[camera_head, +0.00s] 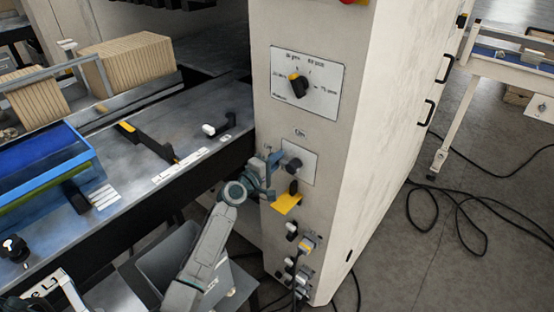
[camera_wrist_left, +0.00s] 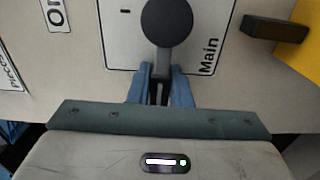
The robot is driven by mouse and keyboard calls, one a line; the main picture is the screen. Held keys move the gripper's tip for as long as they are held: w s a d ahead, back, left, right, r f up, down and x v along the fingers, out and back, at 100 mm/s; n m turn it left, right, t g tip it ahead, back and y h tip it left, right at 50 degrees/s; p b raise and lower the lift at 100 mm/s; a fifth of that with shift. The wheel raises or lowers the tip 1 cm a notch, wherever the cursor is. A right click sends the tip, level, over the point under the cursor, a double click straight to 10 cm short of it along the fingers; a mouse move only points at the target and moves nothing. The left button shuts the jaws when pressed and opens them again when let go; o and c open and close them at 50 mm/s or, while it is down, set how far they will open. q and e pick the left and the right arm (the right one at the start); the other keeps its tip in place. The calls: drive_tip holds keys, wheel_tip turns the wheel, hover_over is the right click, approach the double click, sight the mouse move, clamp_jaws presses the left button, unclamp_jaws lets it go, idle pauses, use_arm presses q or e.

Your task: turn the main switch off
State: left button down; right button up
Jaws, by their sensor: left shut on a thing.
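The main switch is a dark round knob (camera_head: 291,165) on a small white plate (camera_head: 303,153) on the cabinet's front. In the left wrist view the knob (camera_wrist_left: 167,22) is close, with a narrow dark handle (camera_wrist_left: 160,72) below it and the word "Main" on the plate. My left gripper (camera_head: 274,164) is at the switch, its blue fingers (camera_wrist_left: 161,90) shut on the dark handle. The fingers hide part of the handle.
The cream cabinet (camera_head: 360,130) carries a rotary selector (camera_head: 298,86) above the switch. A yellow piece (camera_head: 287,204) with a black lever sits just below it, and several plugs lower down. The conveyor table (camera_head: 125,165) is at left. Black cables (camera_head: 470,215) lie on the floor at right.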

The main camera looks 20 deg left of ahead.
use_arm(q)
drive_tip(key=shift+f, duration=0.15)
idle(0.4)
drive_tip(key=c, duration=1.3)
unclamp_jaws()
